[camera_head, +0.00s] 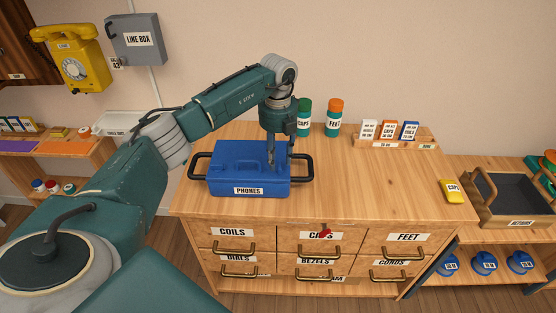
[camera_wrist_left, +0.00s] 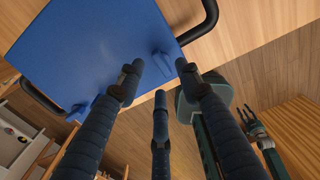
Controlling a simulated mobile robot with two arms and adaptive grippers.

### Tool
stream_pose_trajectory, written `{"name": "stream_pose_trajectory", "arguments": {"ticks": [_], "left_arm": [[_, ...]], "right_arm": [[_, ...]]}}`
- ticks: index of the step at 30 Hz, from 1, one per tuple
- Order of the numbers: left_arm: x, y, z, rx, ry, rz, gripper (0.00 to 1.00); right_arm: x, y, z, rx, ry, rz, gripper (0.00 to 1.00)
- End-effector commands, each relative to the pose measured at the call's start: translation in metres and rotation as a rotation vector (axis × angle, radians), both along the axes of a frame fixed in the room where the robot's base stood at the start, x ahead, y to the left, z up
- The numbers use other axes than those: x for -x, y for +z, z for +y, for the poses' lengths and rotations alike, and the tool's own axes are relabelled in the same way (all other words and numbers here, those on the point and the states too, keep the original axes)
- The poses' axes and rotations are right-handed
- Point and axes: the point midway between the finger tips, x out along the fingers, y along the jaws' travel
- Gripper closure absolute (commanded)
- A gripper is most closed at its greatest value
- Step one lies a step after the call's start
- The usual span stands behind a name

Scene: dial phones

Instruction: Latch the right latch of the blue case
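The blue case (camera_head: 235,160) labelled PHONES stands shut on the wooden cabinet, with a black handle at each side. My left gripper (camera_head: 276,163) points down over the right part of its lid. In the left wrist view the case (camera_wrist_left: 90,50) fills the upper left. Two blue latch tabs show along its edge: one (camera_wrist_left: 161,63) is between and just beyond my left fingertips (camera_wrist_left: 160,75), the other (camera_wrist_left: 79,113) is farther left. My left fingers are apart with nothing between them. Contact with the near tab cannot be told. The right gripper is out of the head view; a dark gripper-like shape (camera_wrist_left: 262,135) shows in the wrist view.
Green (camera_head: 304,118) and orange-capped (camera_head: 334,118) jars stand behind the case. A card rack (camera_head: 397,142) and a yellow box (camera_head: 453,191) are on the right. The cabinet top right of the case is clear. Labelled drawers (camera_head: 322,245) are below.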

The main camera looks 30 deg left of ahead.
Motion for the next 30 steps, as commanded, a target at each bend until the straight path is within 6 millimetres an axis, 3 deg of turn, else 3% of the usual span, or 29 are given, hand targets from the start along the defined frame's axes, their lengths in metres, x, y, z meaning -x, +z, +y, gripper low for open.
{"name": "stream_pose_trajectory", "arguments": {"ticks": [6, 16, 22, 30], "left_arm": [[0.000, -0.023, 0.000, 0.001, 0.000, 0.001, 0.65], [0.000, -0.028, 0.000, 0.001, 0.000, -0.002, 0.65], [0.000, -0.027, 0.000, 0.001, -0.001, -0.002, 1.00], [0.000, -0.027, 0.000, 0.000, -0.012, -0.001, 1.00]], "right_arm": [[0.000, 0.007, 0.002, -0.002, -0.001, 0.000, 0.60], [0.000, 0.006, 0.001, -0.001, 0.000, 0.000, 0.60], [0.000, 0.006, -0.002, 0.002, 0.001, 0.001, 0.60], [0.000, 0.006, -0.004, 0.004, 0.003, 0.000, 0.60]]}}
